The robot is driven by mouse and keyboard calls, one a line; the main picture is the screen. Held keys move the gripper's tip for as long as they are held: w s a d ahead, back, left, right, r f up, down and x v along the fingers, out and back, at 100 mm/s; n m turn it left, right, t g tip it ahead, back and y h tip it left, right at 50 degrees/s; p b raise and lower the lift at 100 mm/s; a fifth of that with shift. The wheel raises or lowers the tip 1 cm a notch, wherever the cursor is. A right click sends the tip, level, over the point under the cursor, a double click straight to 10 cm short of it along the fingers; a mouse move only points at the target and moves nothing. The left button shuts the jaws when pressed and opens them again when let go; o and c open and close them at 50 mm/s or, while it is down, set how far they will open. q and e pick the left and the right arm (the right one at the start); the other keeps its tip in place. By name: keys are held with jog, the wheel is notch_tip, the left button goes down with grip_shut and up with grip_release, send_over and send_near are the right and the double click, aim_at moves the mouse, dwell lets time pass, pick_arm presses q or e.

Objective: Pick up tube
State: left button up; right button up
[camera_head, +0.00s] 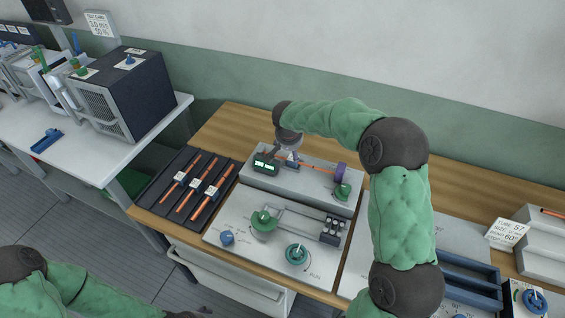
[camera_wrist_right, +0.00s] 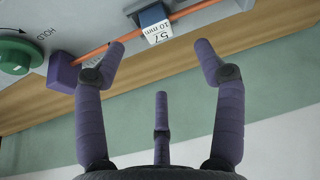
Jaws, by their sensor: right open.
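An orange tube (camera_head: 318,168) lies across the raised grey fixture in the head view, with its right end at a purple block (camera_head: 341,171). In the right wrist view the tube (camera_wrist_right: 95,54) runs slantwise along the top, from the purple block (camera_wrist_right: 63,72) past a white tag marked 57, 10 mm (camera_wrist_right: 156,33). My right gripper (camera_wrist_right: 160,50) is open, its fingers spread and nothing between them; the tube and tag are beyond the fingertips. In the head view the right gripper (camera_head: 289,154) is over the fixture's left part. My left arm shows at bottom left; its gripper is barely visible.
A black rack (camera_head: 142,207) left of the fixture holds several tagged orange tubes. A panel (camera_head: 215,235) with green and blue knobs lies in front. A green knob (camera_wrist_right: 18,55) is near the purple block. A dark box (camera_head: 125,85) stands on the left table.

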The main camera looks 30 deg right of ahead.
aim_at(286, 159)
jog(key=b+x, duration=0.2)
jog(key=x, duration=0.7)
jog(key=shift+s+d+f, duration=0.1)
grip_shut()
